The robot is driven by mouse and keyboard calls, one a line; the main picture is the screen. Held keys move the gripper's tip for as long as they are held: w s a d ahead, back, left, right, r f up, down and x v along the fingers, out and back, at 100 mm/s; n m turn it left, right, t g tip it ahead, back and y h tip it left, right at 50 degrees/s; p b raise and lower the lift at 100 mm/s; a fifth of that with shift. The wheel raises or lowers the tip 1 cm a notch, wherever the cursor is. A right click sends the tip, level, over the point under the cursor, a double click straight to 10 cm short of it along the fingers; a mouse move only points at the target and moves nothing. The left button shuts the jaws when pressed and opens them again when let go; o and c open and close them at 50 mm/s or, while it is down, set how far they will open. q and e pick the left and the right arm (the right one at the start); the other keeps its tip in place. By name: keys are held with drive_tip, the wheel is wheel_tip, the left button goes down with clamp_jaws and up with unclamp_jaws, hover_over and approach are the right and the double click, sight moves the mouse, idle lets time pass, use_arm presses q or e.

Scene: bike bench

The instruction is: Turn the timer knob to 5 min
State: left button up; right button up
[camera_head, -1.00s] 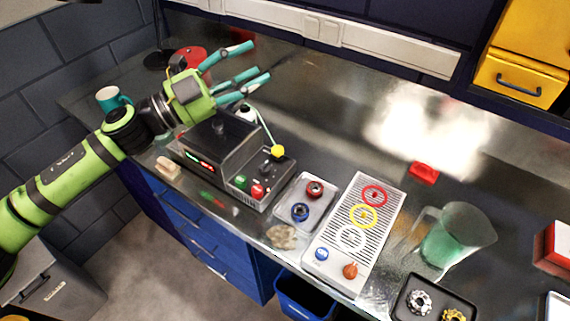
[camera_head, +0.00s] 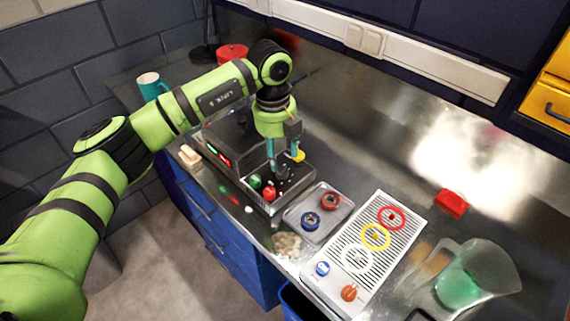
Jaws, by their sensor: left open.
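The grey machine (camera_head: 222,140) stands on the steel bench and has a red lit display (camera_head: 217,152) on its front. Its lower panel carries a green button (camera_head: 255,181), a red button (camera_head: 269,193) and a dark knob (camera_head: 284,173), which may be the timer knob. Its marks are too small to read. My left gripper (camera_head: 283,161) points down, open, with its teal fingers just above or around this knob. I cannot tell whether they touch it. A yellow ball (camera_head: 299,156) shows beside the fingers. My arm hides part of the machine's top. My right gripper is not in view.
A tray (camera_head: 340,210) with a blue and a red ring part and a slatted board (camera_head: 376,215) with coloured rings lie to the right. A beaker of green liquid (camera_head: 458,287) and a red block (camera_head: 452,203) stand farther right. A teal mug (camera_head: 152,87) stands at left.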

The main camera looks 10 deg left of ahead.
sight(281, 167)
use_arm(q)
wheel_tip(281, 167, down, 4)
drive_tip(key=shift+d+r+p, duration=0.1)
drive_tip(key=shift+p, duration=0.65)
drive_tip(key=shift+d+f, duration=0.1)
drive_tip(key=shift+f, duration=0.6)
clamp_jaws()
